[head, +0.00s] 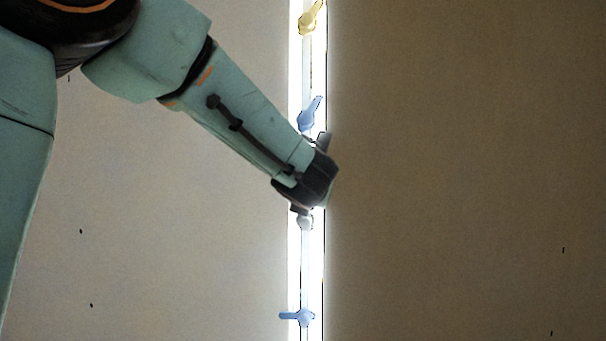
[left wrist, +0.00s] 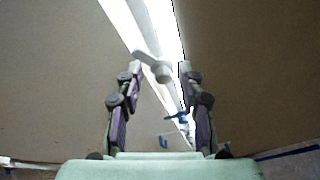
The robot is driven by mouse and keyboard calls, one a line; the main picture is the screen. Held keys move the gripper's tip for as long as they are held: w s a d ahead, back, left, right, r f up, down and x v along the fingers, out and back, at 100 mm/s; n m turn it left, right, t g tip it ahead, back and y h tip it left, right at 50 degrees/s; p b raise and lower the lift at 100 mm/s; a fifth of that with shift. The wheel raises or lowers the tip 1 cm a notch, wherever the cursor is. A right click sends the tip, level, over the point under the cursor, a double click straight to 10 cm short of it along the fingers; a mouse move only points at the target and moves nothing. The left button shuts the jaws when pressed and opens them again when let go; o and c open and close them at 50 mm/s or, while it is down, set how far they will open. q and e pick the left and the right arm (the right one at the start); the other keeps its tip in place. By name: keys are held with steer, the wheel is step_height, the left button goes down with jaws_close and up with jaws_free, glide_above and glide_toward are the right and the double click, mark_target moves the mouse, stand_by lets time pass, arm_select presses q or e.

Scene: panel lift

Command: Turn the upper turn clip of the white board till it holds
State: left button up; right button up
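A pale grey-white turn clip (left wrist: 160,72) shows in the left wrist view, between and just beyond the fingertips, its lever pointing up and left. My left gripper (left wrist: 161,78) is open around it, and I cannot tell whether either finger touches it. In the head view my left gripper (head: 312,180) is in front of the bright strip, seen from behind, and its fingers are mostly hidden. A whitish clip part (head: 304,222) shows just below it. The white board itself cannot be told apart from the bright strip (head: 307,265). My right gripper is in neither view.
On the same strip, a yellow clip (head: 309,18) is at the top, a blue clip (head: 309,116) just above my gripper, and another blue clip (head: 299,316) near the bottom, lever pointing left. Broad plain brown panels (head: 450,170) lie on both sides.

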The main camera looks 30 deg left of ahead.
mark_target(309, 118)
arm_select(q)
steer(key=a+r+t+y, duration=0.1)
steer(key=r, duration=0.4)
steer(key=w+a+r+m+t, duration=0.1)
steer(key=r, duration=0.4)
steer(key=w+a+r+m+t+y, duration=0.1)
steer(key=r, duration=0.4)
steer(key=shift+a+r+y, duration=0.1)
steer(key=shift+r+y, duration=0.1)
steer(key=shift+y, duration=0.1)
steer(key=w+p, duration=0.1)
steer(key=w, duration=0.1)
steer(key=w+a+p, duration=0.1)
steer(key=w, duration=0.1)
steer(key=shift+w+r, duration=0.15)
steer(key=shift+w, duration=0.1)
steer(key=shift+s+a, duration=0.1)
steer(key=shift+a, duration=0.45)
steer(key=shift+w+d, duration=0.2)
steer(key=shift+d, duration=0.15)
steer(key=c, duration=0.4)
steer(key=shift+s+a, duration=0.1)
steer(key=shift+a, duration=0.05)
steer(key=shift+c, duration=1.4)
jaws_close()
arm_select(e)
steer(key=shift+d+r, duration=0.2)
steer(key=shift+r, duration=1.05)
